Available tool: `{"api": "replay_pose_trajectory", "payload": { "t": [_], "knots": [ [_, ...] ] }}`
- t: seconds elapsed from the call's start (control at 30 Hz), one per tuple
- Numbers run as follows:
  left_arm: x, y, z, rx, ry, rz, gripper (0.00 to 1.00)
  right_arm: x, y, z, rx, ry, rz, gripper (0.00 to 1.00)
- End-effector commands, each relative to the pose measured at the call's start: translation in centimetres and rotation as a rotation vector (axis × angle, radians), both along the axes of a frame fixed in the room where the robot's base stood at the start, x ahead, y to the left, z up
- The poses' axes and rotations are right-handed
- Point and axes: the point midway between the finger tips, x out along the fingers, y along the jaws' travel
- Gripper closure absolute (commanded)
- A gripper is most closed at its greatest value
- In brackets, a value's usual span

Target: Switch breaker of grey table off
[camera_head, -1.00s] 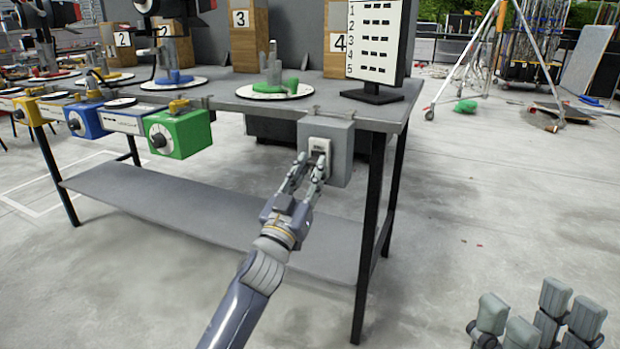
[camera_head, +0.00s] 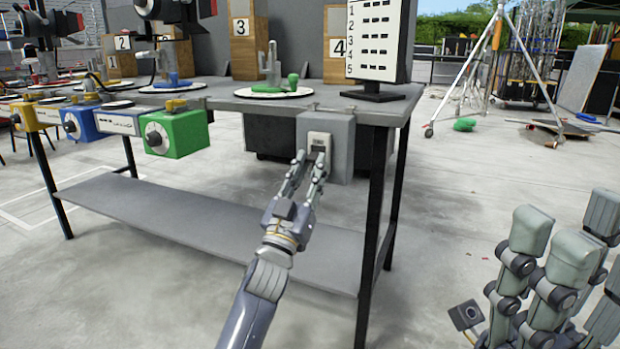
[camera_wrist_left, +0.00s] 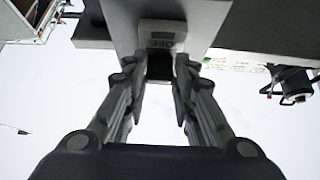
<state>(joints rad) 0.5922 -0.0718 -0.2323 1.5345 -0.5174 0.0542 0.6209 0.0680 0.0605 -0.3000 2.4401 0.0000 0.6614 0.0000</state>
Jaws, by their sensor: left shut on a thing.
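The grey table (camera_head: 420,92) has a grey breaker box (camera_head: 342,152) on its front edge near the right corner, with a light switch plate (camera_head: 319,139) on its face. My left gripper (camera_head: 309,170) reaches up to this plate. In the left wrist view its fingers (camera_wrist_left: 160,78) close around the dark breaker switch (camera_wrist_left: 182,68), just below a plate marked OFF (camera_wrist_left: 163,42), the letters upside down. The fingers partly hide the switch. My right gripper (camera_head: 588,235) is at the lower right of the head view, its fingers spread and empty, away from the table.
Green (camera_head: 178,133), blue (camera_head: 86,122) and yellow (camera_head: 38,115) boxes with dials line the table front to the left. A numbered display (camera_head: 377,40) stands above the breaker. A lower shelf (camera_head: 190,215) and table leg (camera_head: 367,230) are near my left arm.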

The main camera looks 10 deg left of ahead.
Motion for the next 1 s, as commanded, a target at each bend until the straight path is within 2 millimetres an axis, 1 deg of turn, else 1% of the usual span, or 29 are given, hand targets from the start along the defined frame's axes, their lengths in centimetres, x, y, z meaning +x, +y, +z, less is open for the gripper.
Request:
{"api": "replay_pose_trajectory", "payload": {
  "t": [0.63, 0.67, 0.7, 0.73, 0.77, 1.0],
  "knots": [
    [0.05, 0.07, 0.04, -0.009, -0.022, 0.0, 0.99, -0.3, 0.09, 0.46, -0.002, -0.027, -0.001, 0.55],
    [0.05, 0.07, 0.05, -0.009, -0.022, 0.0, 0.73, -0.31, 0.1, 0.46, -0.002, -0.027, -0.001, 0.55],
    [0.04, 0.06, 0.05, -0.009, -0.022, 0.0, 0.64, -0.31, 0.1, 0.46, -0.002, -0.027, -0.001, 0.55],
    [0.04, 0.06, 0.04, -0.008, -0.023, 0.001, 0.57, -0.32, 0.1, 0.46, -0.002, -0.027, -0.001, 0.55],
    [0.04, 0.05, 0.03, -0.008, -0.023, 0.001, 0.55, -0.32, 0.1, 0.46, -0.002, -0.027, -0.001, 0.55],
    [0.05, 0.01, -0.07, -0.007, -0.021, 0.0, 0.55, -0.32, 0.09, 0.44, -0.002, -0.028, -0.001, 0.55]
  ]
}}
